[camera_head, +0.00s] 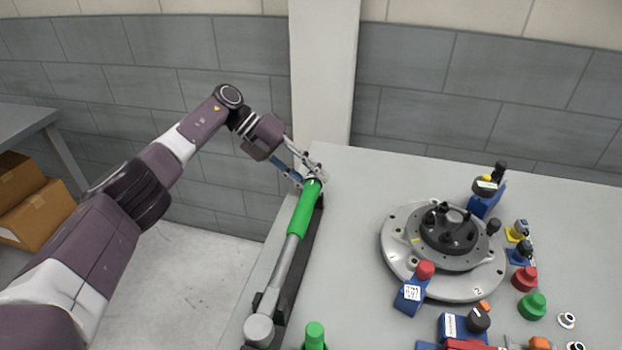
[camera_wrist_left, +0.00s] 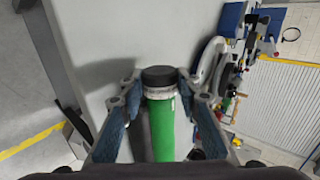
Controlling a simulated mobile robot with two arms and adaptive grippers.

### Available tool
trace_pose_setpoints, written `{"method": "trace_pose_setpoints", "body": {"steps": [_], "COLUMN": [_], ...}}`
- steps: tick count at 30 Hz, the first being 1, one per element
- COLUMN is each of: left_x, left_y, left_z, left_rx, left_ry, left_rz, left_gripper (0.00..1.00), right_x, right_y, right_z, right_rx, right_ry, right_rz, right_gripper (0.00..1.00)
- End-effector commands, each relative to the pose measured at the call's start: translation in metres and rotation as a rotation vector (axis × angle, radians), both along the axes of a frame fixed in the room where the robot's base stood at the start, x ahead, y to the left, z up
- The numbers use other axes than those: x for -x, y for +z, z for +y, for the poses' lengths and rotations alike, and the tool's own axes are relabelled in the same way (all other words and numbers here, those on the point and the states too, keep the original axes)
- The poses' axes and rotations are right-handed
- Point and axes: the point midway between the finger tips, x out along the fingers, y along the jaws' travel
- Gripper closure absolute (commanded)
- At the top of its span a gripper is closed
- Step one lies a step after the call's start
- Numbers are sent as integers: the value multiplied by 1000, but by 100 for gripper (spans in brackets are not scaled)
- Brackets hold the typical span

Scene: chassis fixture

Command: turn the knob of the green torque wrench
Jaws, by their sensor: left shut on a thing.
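The green torque wrench (camera_head: 304,208) lies along the left edge of the table in a dark holder, its grey shaft running toward the front to a round grey head (camera_head: 258,330). Its green handle points to the back. My left gripper (camera_head: 312,174) is at the far end of that handle and shut on it. In the left wrist view the green handle (camera_wrist_left: 162,130) stands between the two fingers, and the dark end knob (camera_wrist_left: 159,76) with a light ring shows at the fingertips (camera_wrist_left: 158,92). My right gripper is not in view.
A round metal fixture (camera_head: 395,262) with a dark hub stands on the grey table (camera_head: 350,220) to the right. Blue blocks and several coloured knobs surround it. A white pillar (camera_head: 322,70) rises behind the table. Cardboard boxes (camera_head: 40,210) sit at the far left.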

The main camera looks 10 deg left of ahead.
Motion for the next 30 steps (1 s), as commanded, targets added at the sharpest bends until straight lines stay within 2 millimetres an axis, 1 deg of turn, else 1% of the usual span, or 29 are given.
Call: {"method": "trace_pose_setpoints", "body": {"steps": [4,5,9,17,20,30], "left_x": [0,0,0,0,0,-1], "left_y": [0,0,0,0,3,38], "left_z": [0,0,0,0,4,45], "left_rx": [1,0,0,-1,-1,-1], "left_ry": [0,0,0,0,1,2], "left_rz": [1,1,1,1,1,-1], "left_gripper": [94,67,52,51,51,51], "right_x": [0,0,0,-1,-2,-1], "right_y": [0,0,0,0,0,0], "right_z": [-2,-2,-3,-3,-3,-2], "right_rx": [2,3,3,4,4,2], "right_ry": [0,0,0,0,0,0], "right_rz": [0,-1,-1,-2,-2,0], "right_gripper": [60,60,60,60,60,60]}}
